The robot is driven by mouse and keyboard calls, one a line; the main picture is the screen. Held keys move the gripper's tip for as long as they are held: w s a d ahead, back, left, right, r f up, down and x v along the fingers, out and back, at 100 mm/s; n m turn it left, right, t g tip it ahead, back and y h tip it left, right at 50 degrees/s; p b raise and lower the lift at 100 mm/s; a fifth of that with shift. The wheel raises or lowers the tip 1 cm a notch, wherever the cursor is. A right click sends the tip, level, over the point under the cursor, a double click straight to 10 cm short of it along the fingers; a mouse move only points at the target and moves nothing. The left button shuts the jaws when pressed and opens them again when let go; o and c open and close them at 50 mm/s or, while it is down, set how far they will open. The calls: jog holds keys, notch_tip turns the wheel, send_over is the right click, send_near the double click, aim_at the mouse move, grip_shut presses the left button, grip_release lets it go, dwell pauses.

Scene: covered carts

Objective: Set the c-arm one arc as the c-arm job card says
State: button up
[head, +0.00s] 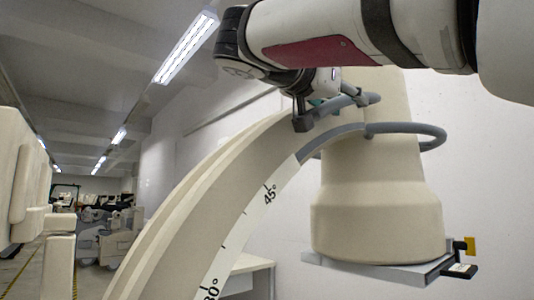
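The beige c-arm arc (190,205) curves from the bottom left up to the top middle. Its white scale strip (236,232) shows 45° near the top and 30° near the bottom edge, with tick marks between. A large beige housing (375,190) hangs at the arc's upper end, with grey bar handles (436,133) around its upper part. My gripper (303,118) is at the top of the arc, beside the near end of the handles. My wrist partly hides the fingers, so grip and contact are unclear. No job card is visible.
A flat grey plate (385,272) with black and yellow fittings sits under the housing. Beige equipment (22,180) stands at the left edge. A pale table (250,275) stands behind the arc. A corridor with grey carts (112,235) opens at the back left.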

jog(key=shift+d, duration=0.1)
jog(key=shift+c, duration=0.6)
grip_shut()
jog(key=shift+w, duration=0.1)
